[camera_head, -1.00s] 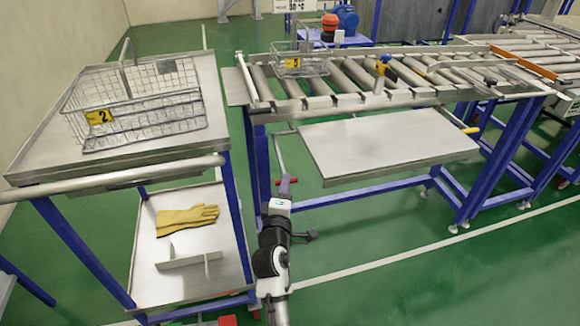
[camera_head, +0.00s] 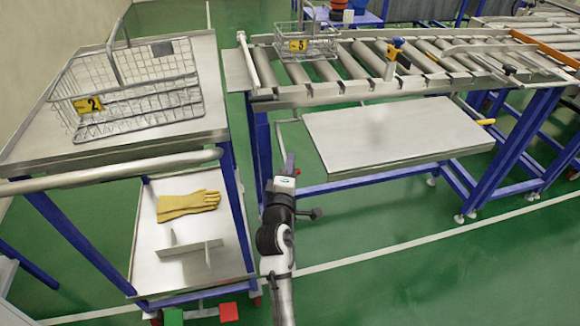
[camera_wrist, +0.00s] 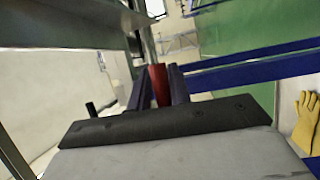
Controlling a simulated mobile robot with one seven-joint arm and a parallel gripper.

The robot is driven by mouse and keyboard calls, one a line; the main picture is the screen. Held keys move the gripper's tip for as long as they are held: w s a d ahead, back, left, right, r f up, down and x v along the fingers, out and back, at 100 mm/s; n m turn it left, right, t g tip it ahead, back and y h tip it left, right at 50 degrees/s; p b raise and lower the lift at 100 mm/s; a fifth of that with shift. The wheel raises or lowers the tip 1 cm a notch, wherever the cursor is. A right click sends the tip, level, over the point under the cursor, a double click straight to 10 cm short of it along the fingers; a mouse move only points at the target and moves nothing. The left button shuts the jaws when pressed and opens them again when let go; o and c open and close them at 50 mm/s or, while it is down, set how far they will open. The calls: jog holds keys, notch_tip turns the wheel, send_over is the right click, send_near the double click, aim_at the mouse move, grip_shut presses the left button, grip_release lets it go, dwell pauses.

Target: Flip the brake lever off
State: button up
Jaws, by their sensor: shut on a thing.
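My gripper (camera_head: 288,168) is at the end of my arm, low in front of the left end of the roller conveyor (camera_head: 262,97). In the wrist view its two dark fingers (camera_wrist: 160,92) are shut on a red grip (camera_wrist: 159,84), which I take to be the brake lever's handle. The grip sits between the fingers, with a grey bar rising behind it.
A cart (camera_head: 30,148) with wire basket 2 (camera_head: 150,121) stands left; a yellow glove (camera_head: 188,205) lies on its lower shelf. Basket 5 (camera_head: 318,48) sits on the conveyor. A metal shelf (camera_head: 400,140) juts out right of my gripper. Green floor is open at lower right.

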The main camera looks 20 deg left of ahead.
jog(key=shift+f, duration=0.25)
grip_shut()
